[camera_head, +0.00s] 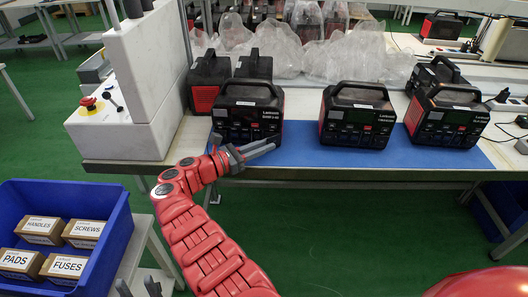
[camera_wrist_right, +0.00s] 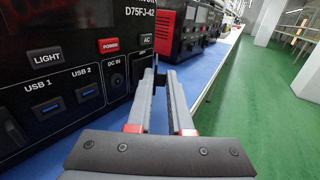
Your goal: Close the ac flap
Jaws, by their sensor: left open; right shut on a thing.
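The black and red power station (camera_head: 248,115) stands at the left of the blue mat's front edge. In the right wrist view its front panel (camera_wrist_right: 75,65) shows LIGHT, POWER and AC buttons, USB ports and a DC IN socket. My right gripper (camera_head: 272,148) is at the lower right of this panel. Its fingers (camera_wrist_right: 158,80) converge on a small dark piece, apparently the AC flap (camera_wrist_right: 161,76), and are shut on it.
More power stations (camera_head: 357,115) stand to the right on the blue mat (camera_head: 310,155). Clear plastic bags (camera_head: 300,50) lie behind. A white machine (camera_head: 140,75) with a red button stands left. A blue crate (camera_head: 115,235) holds labelled boxes. Green floor is free in front.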

